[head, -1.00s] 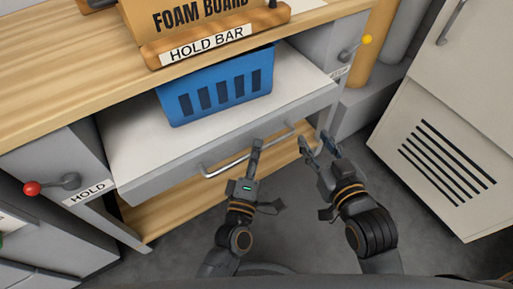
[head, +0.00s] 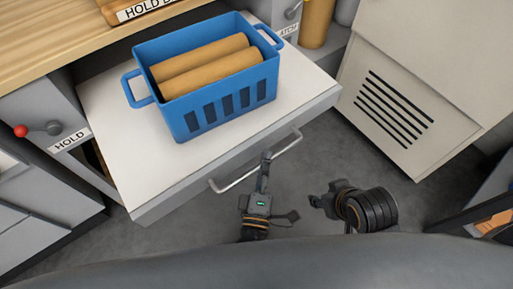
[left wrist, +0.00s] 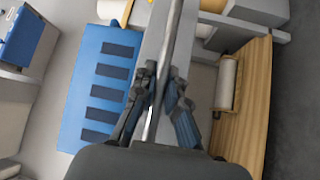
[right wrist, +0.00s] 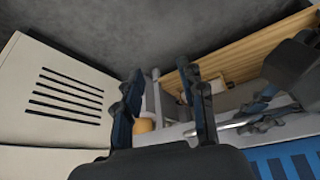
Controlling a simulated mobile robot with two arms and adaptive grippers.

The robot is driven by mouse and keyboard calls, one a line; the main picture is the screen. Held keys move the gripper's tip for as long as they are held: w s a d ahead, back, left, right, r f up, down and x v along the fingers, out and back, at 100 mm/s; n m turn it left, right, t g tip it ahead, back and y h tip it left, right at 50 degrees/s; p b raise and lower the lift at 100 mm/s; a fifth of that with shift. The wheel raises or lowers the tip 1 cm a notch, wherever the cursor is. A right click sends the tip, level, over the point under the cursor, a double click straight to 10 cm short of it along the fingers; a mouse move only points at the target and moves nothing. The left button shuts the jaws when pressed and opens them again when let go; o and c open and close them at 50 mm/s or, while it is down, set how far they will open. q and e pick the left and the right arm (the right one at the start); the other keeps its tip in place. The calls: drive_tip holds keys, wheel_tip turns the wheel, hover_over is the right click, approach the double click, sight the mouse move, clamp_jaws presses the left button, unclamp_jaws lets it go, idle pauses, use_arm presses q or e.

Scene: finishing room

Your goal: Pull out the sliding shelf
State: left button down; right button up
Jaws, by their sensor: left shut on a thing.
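The sliding shelf (head: 125,135) has a white top and a grey front, and it stands well out of the workbench. Its metal bar handle (head: 228,186) runs along the front. My left gripper (head: 266,160) is shut on the handle near its middle; in the left wrist view the bar (left wrist: 172,48) passes between the fingers (left wrist: 158,88). My right gripper (head: 320,200) is empty, to the right of the handle and apart from it. Its fingers (right wrist: 160,82) stand apart in the right wrist view.
A blue basket (head: 225,108) with two brown rolls (head: 205,65) rides on the shelf. A red-knobbed lever (head: 40,130) marked HOLD is at left. A vented cabinet (head: 415,75) stands at right. Grey floor (head: 330,160) lies open before the shelf.

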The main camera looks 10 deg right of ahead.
use_arm(q)
drive_tip(key=shift+s+d, duration=0.5)
drive_tip(key=shift+s, duration=0.35)
drive_tip(key=shift+s+d, duration=0.5)
drive_tip(key=shift+s, duration=0.35)
use_arm(e)
drive_tip(key=shift+s+d+f+g, duration=0.15)
drive_tip(key=shift+s+g, duration=0.1)
drive_tip(key=shift+s, duration=0.25)
drive_tip(key=shift+s+d+f+g, duration=0.15)
drive_tip(key=shift+s+g, duration=0.1)
drive_tip(key=shift+s, duration=0.25)
use_arm(q)
drive_tip(key=c, duration=1.4)
unclamp_jaws()
drive_tip(key=shift+o, duration=0.2)
use_arm(e)
drive_tip(key=shift+r, duration=0.1)
use_arm(q)
drive_tip(key=v, duration=1.2)
